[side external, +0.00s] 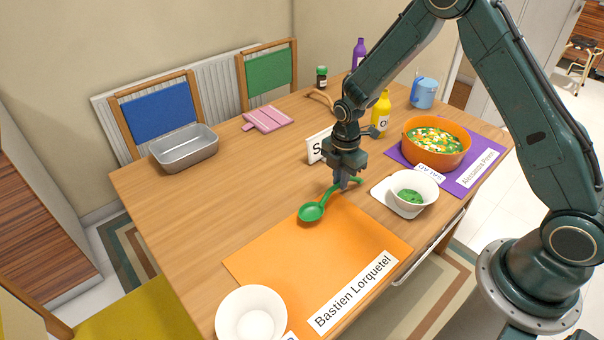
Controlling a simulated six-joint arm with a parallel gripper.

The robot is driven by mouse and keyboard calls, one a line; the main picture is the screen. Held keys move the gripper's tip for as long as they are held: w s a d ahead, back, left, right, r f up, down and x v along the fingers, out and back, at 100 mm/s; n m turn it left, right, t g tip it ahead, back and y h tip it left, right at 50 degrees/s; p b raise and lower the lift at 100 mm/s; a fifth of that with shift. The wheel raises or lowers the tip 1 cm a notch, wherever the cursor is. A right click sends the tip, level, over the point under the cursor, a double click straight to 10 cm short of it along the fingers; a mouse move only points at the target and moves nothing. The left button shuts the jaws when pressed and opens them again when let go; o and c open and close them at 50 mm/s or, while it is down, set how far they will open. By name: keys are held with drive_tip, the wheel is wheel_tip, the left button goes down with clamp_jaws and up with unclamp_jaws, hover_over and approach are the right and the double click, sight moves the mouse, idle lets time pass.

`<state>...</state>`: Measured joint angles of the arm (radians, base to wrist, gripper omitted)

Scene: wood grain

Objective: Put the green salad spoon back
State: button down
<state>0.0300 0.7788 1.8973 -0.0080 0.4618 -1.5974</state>
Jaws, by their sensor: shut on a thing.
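The green salad spoon (312,211) has its round bowl toward the lower left, over or just above the far edge of the orange placemat (290,250). My gripper (343,183) points down and is shut on the spoon's handle. The handle end shows a little to the right of the jaws. I cannot tell whether the spoon touches the table. An orange salad bowl (436,156) filled with salad stands on a purple placemat (468,182) at the right. A white bowl (413,181) with something green in it stands on a white square plate between my gripper and the purple placemat.
A white sign (319,150) stands behind my gripper, partly hidden. A yellow bottle (381,115), blue mug (424,93) and purple bottle (358,53) stand farther back. A metal pan (184,147) and pink board (267,119) lie left. The table's left middle is clear.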

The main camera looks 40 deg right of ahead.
drive_tip(key=shift+f, duration=0.5)
drive_tip(key=c, duration=1.5)
unclamp_jaws()
drive_tip(key=shift+f, duration=0.1)
drive_tip(key=shift+o, duration=0.2)
wheel_tip(320, 180, up, 12)
